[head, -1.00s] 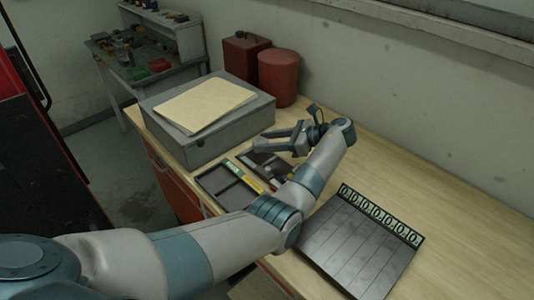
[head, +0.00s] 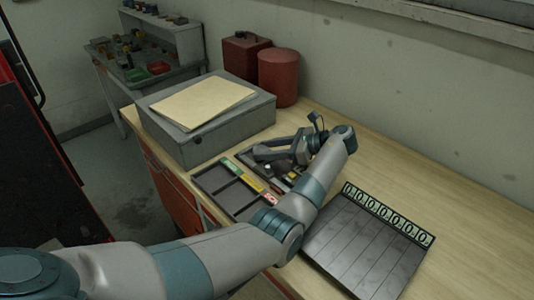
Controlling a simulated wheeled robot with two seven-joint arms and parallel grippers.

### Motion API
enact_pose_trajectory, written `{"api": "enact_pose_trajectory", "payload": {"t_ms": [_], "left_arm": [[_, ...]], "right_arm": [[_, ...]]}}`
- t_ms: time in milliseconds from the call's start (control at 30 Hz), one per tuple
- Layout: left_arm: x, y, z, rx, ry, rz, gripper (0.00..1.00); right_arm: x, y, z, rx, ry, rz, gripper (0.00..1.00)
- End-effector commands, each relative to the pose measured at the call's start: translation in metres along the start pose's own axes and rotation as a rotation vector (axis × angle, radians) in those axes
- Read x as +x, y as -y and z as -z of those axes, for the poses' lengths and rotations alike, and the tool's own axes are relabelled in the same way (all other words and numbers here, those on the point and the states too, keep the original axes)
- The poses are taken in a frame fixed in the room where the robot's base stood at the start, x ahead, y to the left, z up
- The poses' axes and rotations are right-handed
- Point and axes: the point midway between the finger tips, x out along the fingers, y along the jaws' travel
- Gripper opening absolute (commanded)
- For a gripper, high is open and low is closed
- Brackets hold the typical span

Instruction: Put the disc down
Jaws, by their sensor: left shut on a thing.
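My left gripper (head: 268,153) is over the far part of a dark compartment tray (head: 222,179) on the wooden table. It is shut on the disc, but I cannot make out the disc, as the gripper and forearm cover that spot. The tray has a strip of green, yellow and red labels (head: 250,182) along its middle. My left arm hides the tray's right end. I cannot tell whether the held disc touches the tray. My right gripper is not in view.
A grey box (head: 222,132) with a tan folder (head: 204,102) on top stands just behind the tray. A red can (head: 278,78) and a red canister (head: 244,53) stand behind it. A slatted dark board with numbered tags (head: 390,213) lies at right. The table's far right is clear.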

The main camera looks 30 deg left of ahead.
Motion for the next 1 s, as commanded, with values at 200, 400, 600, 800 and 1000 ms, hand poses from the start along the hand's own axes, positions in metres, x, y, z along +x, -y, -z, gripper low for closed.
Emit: {"api": "enact_pose_trajectory", "payload": {"t_ms": [200,400,600,800,1000], "left_arm": [[-0.001,0.000,-0.002,-0.002,0.001,0.001,0.03],[0.001,0.000,0.002,0.000,0.000,0.000,0.48],[0.001,0.000,0.002,0.000,0.000,0.000,0.48],[0.000,0.000,-0.001,-0.001,0.000,0.000,0.48],[-0.018,0.000,0.001,-0.001,0.000,0.001,0.48]], "right_arm": [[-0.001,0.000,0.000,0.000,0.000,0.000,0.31],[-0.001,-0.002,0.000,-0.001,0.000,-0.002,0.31],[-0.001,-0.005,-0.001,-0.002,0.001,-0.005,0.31],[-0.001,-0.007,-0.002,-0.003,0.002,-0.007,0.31],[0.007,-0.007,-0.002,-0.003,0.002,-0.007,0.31]]}}
